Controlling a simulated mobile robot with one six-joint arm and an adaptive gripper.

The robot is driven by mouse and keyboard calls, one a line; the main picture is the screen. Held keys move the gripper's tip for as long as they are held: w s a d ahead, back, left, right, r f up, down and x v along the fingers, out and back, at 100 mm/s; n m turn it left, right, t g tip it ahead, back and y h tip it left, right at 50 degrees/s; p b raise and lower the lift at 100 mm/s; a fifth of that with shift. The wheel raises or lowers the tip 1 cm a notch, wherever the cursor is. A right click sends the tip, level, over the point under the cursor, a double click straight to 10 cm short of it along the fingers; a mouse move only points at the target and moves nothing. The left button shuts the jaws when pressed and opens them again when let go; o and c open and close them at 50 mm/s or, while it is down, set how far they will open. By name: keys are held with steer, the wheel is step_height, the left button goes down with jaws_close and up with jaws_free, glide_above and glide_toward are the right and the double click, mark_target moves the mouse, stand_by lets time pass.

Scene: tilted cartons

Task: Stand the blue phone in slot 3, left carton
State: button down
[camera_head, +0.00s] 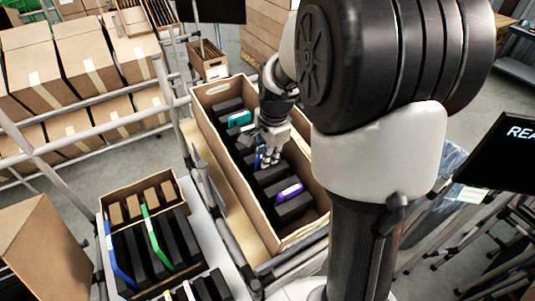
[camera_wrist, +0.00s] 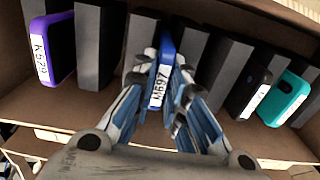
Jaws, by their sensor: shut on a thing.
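The blue phone (camera_wrist: 163,68) with a white label reading M697 stands between grey dividers of the long carton. My gripper (camera_head: 267,158) reaches down into that long carton (camera_head: 283,245). In the wrist view my gripper (camera_wrist: 160,108) has its fingers closed on the phone from both sides. In the head view the arm and fingers hide most of this phone. The left carton (camera_head: 115,203) stands to the left with black dividers, a blue item (camera_head: 118,262) at its left and a green item (camera_head: 155,237). Slot numbers are not readable.
The long carton also holds a purple phone (camera_head: 289,192), a teal phone (camera_head: 239,118) and, in the wrist view, a black phone (camera_wrist: 247,92). Rails and a ledge run between the two cartons. Shelves of brown boxes (camera_head: 85,50) stand at the back left.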

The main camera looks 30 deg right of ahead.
steer(key=shift+f, duration=0.35)
stand_by(0.6)
steer(key=c, duration=1.5)
jaws_free()
steer(key=shift+c, duration=0.2)
step_height(320, 180, up, 12)
steer(key=s, duration=0.2)
steer(key=shift+r, duration=0.1)
